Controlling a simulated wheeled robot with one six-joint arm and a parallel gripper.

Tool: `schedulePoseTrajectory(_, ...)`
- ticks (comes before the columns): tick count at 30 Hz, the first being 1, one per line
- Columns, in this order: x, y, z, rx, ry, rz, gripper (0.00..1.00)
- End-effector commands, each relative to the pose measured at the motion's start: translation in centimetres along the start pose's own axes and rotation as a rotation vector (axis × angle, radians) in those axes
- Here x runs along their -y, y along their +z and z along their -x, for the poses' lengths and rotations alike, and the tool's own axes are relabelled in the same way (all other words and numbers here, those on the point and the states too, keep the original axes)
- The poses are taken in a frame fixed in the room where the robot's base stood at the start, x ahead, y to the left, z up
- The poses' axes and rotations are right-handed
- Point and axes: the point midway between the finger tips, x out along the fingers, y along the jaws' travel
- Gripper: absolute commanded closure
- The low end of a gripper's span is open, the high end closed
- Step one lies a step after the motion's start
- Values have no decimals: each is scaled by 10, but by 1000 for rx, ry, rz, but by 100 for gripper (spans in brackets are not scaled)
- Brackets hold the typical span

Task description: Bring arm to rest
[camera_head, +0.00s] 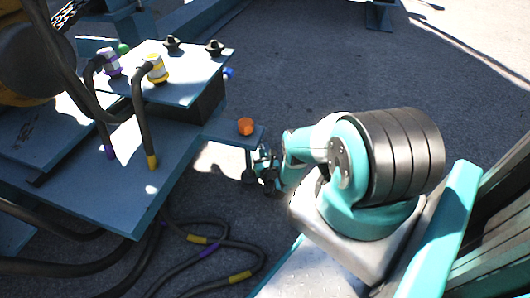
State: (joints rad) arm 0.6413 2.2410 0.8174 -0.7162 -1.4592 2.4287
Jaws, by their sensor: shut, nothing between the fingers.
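My arm (345,165), teal, white and dark grey, is folded close over my base at the right of the head view. My gripper (250,172) is at the arm's left end, small and dark. It is shut with nothing in it. It hangs apart from the blue table (90,195) on the left, just below an orange cap (246,126) on a small blue ledge. The fingertips are small and partly in shadow.
A raised blue panel (195,85) carries two cable connectors, one with yellow bands (157,69) and one with purple bands (110,63), plus black knobs (215,47). Loose black cables (205,245) lie on the ground below. Open asphalt (340,60) lies beyond my arm.

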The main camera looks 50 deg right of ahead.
Motion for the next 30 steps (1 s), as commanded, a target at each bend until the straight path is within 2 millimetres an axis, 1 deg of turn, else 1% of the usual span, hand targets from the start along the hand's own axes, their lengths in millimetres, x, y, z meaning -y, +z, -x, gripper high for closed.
schedulePoseTrajectory(1, 0, 7, 8, -2, -1, 0, 100)
schedulePoseTrajectory(7, 1, 3, 28, 0, -2, -1, 100)
schedulePoseTrajectory(12, 2, 1, 33, 1, -2, 0, 100)
schedulePoseTrajectory(17, 2, 0, 33, 1, -2, 0, 100)
schedulePoseTrajectory(19, 2, 2, 33, 1, -2, 0, 100)
schedulePoseTrajectory(20, 2, 5, 33, 2, -2, 0, 100)
schedulePoseTrajectory(26, 2, 43, 33, 2, -2, 0, 100)
schedulePoseTrajectory(30, 2, 62, 33, 1, -2, 0, 100)
